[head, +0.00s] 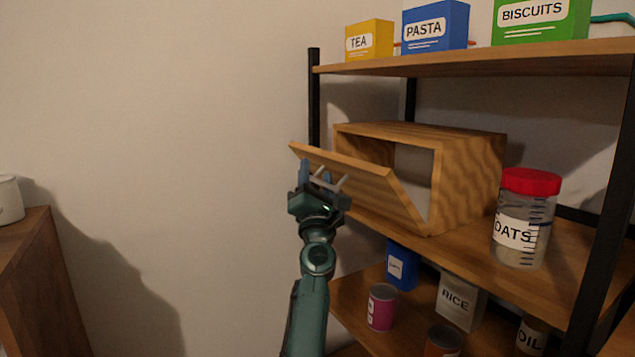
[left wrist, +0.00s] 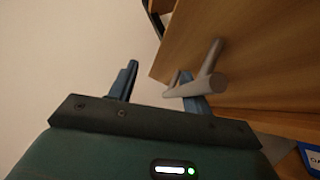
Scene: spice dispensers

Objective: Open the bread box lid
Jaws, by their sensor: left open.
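The wooden bread box (head: 470,170) stands on the middle shelf. Its lid (head: 365,180) is tilted outward and down at the front, and part of the inside shows. A grey bar handle sits on the lid's outer face; it shows best in the left wrist view (left wrist: 198,84). My left gripper (head: 316,172) is open at the lid's outer face, by the handle. In the left wrist view one finger (left wrist: 122,80) is clear to the left of the handle and the other is partly hidden behind it. I cannot tell whether they touch. My right gripper is not in view.
An oats jar (head: 522,220) with a red lid stands right of the box. Tea (head: 369,41), pasta (head: 434,26) and biscuits (head: 540,20) boxes stand on the top shelf. Cans and packets, including rice (head: 460,300), are below. A black post (head: 314,100) rises behind the lid.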

